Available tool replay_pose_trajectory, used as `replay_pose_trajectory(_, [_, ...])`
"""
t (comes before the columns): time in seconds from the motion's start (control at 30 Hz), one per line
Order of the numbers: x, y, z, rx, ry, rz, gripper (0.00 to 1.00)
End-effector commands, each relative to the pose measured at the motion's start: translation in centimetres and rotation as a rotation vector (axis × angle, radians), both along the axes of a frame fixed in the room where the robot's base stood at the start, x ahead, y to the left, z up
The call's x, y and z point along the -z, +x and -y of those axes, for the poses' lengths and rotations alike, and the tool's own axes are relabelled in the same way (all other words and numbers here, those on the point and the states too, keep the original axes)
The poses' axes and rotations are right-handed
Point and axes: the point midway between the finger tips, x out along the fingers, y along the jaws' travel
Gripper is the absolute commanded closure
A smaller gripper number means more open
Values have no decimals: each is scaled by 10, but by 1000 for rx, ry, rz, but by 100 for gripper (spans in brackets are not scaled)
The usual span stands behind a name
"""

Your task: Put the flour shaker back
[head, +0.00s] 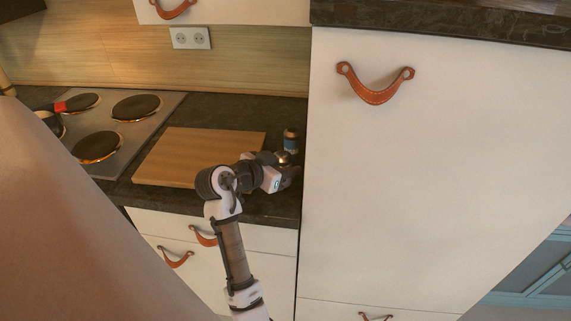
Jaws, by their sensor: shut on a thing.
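My gripper (287,172) is at the end of my arm, over the dark countertop next to the tall white cabinet. It is shut on a small shiny metal-looking thing, which I take to be the flour shaker (284,157). Only its upper part shows; my gripper covers the rest. I cannot tell whether its base touches the counter.
A small jar with a dark top and blue band (291,139) stands just behind the gripper. A wooden board (190,155) lies to the left, beside a hob (120,128). The tall white cabinet (400,190) closes off the right side.

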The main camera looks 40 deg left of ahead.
Motion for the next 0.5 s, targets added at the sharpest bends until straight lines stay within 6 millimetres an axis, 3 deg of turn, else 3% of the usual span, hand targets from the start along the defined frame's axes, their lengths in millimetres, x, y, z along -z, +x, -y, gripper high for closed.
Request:
replay_pose_trajectory(0.43, [9, 2, 3, 0, 1, 1, 83])
replay_pose_trajectory(0.47, [9, 2, 3, 0, 1, 1, 55])
replay_pose_trajectory(0.5, [8, 2, 3, 0, 1, 1, 50])
